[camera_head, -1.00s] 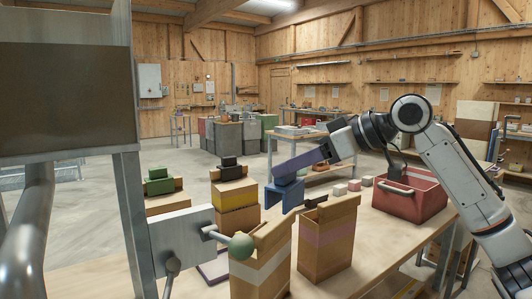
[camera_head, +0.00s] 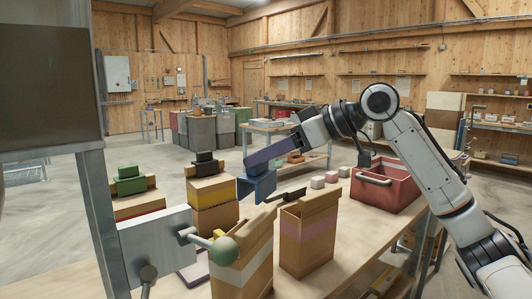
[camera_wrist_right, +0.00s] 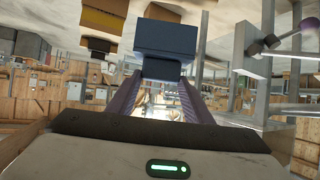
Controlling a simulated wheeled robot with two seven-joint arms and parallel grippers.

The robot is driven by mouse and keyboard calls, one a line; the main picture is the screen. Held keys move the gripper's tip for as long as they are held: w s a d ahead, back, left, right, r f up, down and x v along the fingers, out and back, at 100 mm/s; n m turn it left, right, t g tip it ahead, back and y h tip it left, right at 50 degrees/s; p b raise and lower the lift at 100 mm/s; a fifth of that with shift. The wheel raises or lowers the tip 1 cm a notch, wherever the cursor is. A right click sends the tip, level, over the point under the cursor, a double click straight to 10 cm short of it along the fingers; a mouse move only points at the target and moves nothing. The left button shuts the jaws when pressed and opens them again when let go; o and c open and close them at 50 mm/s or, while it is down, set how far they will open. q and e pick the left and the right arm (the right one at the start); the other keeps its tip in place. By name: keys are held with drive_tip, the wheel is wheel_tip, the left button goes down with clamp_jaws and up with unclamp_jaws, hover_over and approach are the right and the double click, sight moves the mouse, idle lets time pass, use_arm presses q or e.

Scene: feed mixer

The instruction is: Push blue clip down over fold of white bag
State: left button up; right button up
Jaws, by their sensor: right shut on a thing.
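The blue clip (camera_head: 257,187) is in my right gripper (camera_head: 250,164), whose purple fingers are shut on it. In the head view it shows above and behind the top of the brown bag with the white band (camera_head: 252,270); I see no clear contact between them. The bag stands upright at the table's front, its lower end cut off by the frame. In the right wrist view the clip (camera_wrist_right: 165,38) sits between the finger ends. My left gripper is not in view.
A bag with a pink band (camera_head: 308,235) stands right of the white one. A yellow-banded bag (camera_head: 212,192) with a black clip stands behind, near a green clip (camera_head: 130,180). A metal lever with a green ball (camera_head: 223,251) shows before the white-banded bag. A red crate (camera_head: 385,190) is right.

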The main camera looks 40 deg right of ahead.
sight(268, 196)
drive_tip(key=shift+f+b, duration=0.3)
drive_tip(key=shift+f, duration=0.5)
drive_tip(key=shift+f+b, duration=0.6)
drive_tip(key=shift+b, duration=0.05)
drive_tip(key=shift+f+b, duration=0.45)
drive_tip(key=shift+f, duration=0.2)
drive_tip(key=shift+f+b, duration=0.6)
drive_tip(key=shift+f, duration=0.2)
drive_tip(key=shift+f+b, duration=0.6)
drive_tip(key=shift+f, duration=0.2)
drive_tip(key=shift+f+b, duration=0.55)
drive_tip(key=shift+f, duration=0.25)
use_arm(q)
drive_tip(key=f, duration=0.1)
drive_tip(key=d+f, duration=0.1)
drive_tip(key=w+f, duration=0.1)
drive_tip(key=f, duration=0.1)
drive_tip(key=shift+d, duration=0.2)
use_arm(e)
drive_tip(key=shift+f, duration=0.15)
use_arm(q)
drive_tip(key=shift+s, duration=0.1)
